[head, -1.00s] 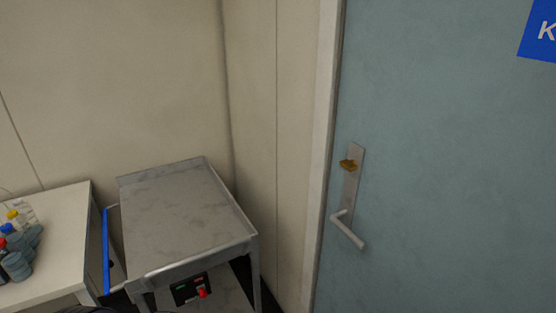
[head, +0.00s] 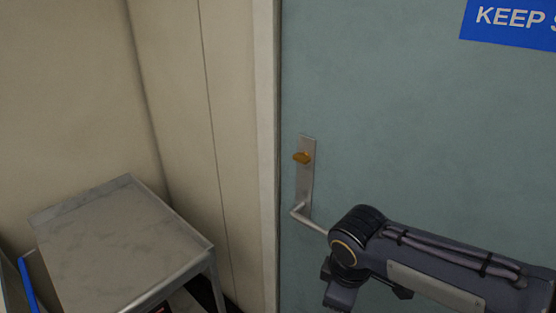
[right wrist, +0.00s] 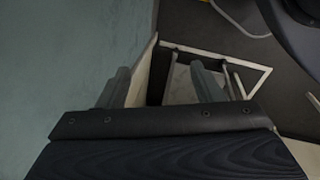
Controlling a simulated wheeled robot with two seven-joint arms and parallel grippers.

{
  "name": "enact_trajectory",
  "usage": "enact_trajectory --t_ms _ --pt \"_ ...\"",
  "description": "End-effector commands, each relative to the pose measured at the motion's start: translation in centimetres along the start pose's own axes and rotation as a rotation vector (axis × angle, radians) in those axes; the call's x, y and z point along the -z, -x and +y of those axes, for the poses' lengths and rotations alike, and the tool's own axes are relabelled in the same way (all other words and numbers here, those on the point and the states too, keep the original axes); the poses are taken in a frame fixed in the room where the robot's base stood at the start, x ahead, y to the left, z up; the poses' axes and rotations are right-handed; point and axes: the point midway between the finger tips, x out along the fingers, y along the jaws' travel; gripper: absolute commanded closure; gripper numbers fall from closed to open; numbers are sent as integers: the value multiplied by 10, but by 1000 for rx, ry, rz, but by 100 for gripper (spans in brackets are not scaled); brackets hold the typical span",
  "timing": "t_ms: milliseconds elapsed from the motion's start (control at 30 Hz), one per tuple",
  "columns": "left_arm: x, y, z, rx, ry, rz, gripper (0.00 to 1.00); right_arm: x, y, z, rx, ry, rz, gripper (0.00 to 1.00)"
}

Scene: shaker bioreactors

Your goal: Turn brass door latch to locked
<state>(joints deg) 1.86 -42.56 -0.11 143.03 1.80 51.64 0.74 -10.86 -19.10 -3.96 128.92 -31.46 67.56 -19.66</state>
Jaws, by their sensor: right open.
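The brass door latch (head: 302,158) is a small turn piece on the upper part of a steel plate (head: 306,180) on the blue-grey door (head: 420,110). It looks roughly crosswise to the plate. A lever handle (head: 309,219) sits below it, its right end hidden behind my right arm. In the head view that arm reaches in from the right, below and right of the latch; its fingertips are not clear there. In the right wrist view my right gripper (right wrist: 158,82) is open and empty, with the latch out of view. My left gripper is not in view.
A steel cart (head: 120,240) stands left of the door, near the wall corner. The door frame (head: 266,150) runs just left of the latch plate. A blue sign (head: 510,22) is high on the door. The door face around the latch is clear.

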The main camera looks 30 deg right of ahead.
Motion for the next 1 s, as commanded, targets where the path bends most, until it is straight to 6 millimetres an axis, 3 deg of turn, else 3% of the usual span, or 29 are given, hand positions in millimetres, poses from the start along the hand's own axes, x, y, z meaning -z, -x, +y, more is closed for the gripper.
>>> enact_trajectory --t_ms 267,367,500,600,733,867,1000 --pt "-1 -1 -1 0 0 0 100 26 9 69 -230 470 -330 40" --pt "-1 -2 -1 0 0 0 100 57 26 103 -369 698 -531 40" --pt "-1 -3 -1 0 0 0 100 124 67 136 -605 983 -868 40" --pt "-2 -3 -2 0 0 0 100 166 94 140 -739 1090 -1059 40" --pt "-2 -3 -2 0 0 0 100 197 116 136 -839 1144 -1202 40" --pt "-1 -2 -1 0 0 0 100 203 122 141 -866 1152 -1243 40" --pt "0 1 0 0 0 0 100 196 119 160 -863 1150 -1242 40"
